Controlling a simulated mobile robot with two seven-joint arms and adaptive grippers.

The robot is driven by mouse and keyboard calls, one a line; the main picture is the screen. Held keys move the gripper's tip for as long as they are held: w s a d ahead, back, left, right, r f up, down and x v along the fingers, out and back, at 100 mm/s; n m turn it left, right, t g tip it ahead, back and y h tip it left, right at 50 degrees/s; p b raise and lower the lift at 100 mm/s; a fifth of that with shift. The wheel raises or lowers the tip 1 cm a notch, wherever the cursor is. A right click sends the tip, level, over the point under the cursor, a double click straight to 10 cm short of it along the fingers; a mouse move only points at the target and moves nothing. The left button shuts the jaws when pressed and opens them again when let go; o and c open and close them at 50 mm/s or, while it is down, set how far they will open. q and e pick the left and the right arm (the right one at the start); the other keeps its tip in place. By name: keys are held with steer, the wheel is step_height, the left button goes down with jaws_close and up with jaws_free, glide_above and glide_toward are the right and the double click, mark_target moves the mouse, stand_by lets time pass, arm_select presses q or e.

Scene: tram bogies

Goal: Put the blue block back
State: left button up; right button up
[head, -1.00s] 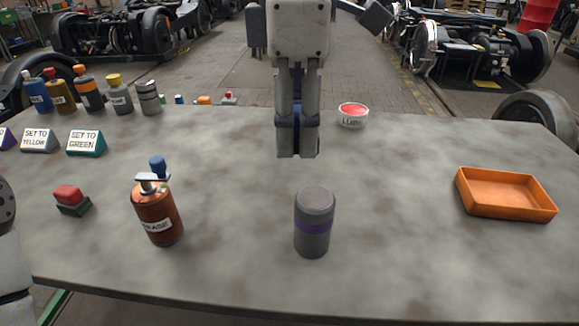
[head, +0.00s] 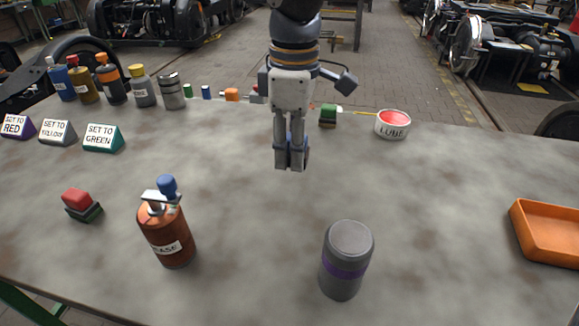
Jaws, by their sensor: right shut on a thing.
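My right gripper (head: 290,167) hangs over the middle of the table, fingers pointing down. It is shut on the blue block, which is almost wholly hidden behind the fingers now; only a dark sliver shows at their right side. A small blue piece (head: 206,92) stands at the table's back edge, between a green piece (head: 187,91) and an orange piece (head: 231,95). My left gripper is not in view.
A grey canister with a purple band (head: 345,262) and a brown pump bottle (head: 166,238) stand in front. A red-and-green block (head: 82,206) is at left, an orange tray (head: 520,232) at right. A lube tin (head: 393,126) and green block (head: 328,116) stand behind.

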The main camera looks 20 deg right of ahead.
mark_target(292, 181)
steer(key=w+f, duration=0.1)
steer(key=f, duration=0.1)
steer(key=d+f, duration=0.1)
steer(key=f, duration=0.1)
steer(key=w+f, duration=0.1)
steer(key=f, duration=0.1)
steer(key=shift+w+d+f+b, duration=0.15)
steer(key=shift+w+f+b, duration=0.2)
steer(key=shift+f+b, duration=0.05)
steer(key=shift+w+f, duration=0.1)
steer(key=shift+f, duration=0.25)
steer(key=shift+r, duration=0.15)
steer(key=o, duration=1.1)
steer(key=shift+f, duration=0.2)
step_height(292, 181, up, 12)
steer(key=shift+r, duration=0.2)
